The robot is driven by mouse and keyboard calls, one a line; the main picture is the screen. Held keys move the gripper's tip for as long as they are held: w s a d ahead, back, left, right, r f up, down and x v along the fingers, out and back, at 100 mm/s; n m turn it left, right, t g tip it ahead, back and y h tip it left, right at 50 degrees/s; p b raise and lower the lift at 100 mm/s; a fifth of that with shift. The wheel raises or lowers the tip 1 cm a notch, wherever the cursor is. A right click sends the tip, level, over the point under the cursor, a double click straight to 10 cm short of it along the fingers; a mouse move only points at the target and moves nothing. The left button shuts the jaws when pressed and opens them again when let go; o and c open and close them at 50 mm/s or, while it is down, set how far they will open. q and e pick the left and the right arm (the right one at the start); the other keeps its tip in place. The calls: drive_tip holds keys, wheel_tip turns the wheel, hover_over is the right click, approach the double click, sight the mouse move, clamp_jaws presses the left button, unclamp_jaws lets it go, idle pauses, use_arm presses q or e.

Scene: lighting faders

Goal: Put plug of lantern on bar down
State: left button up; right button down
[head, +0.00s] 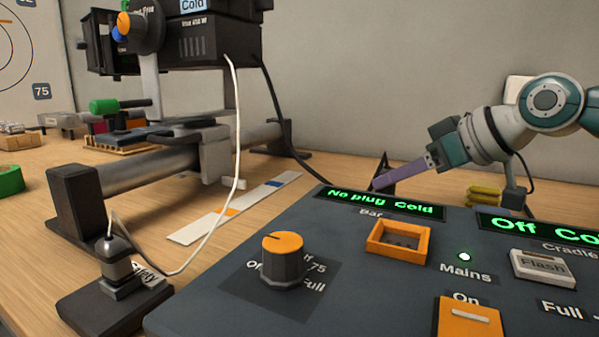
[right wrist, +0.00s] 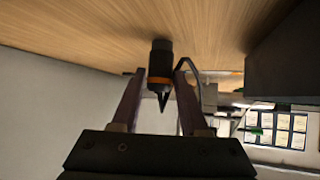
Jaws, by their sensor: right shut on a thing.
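The lantern (head: 205,42) is a black box on the metal bar (head: 150,176), with a black cable (head: 275,100) running down behind the control panel. The plug (right wrist: 160,62) is a black cylinder with an orange band, seen in the right wrist view. My right gripper (head: 378,180) is low behind the panel in the head view, shut on the plug; its purple fingers also show in the right wrist view (right wrist: 160,80). The panel hides the plug in the head view. The orange-framed Bar socket (head: 398,242) is empty, and its display (head: 380,205) reads "No plug Cold". My left gripper is out of view.
The dark control panel (head: 345,285) fills the front right, with an orange-topped knob (head: 283,257) and an orange Mains switch (head: 468,318). A white cord (head: 238,120) hangs to the Safety block (head: 118,300). A marked strip (head: 235,208) lies on the wooden table.

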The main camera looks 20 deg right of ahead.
drive_tip(key=shift+f, duration=0.35)
drive_tip(key=shift+c, duration=2.1)
unclamp_jaws()
drive_tip(key=shift+s+r, duration=0.15)
drive_tip(key=shift+r, duration=0.4)
drive_tip(key=p+v, duration=0.3)
drive_tip(key=v, duration=0.8)
drive_tip(key=shift+s, duration=0.25)
drive_tip(key=shift+d+r, duration=0.1)
drive_tip(key=shift+r, duration=0.05)
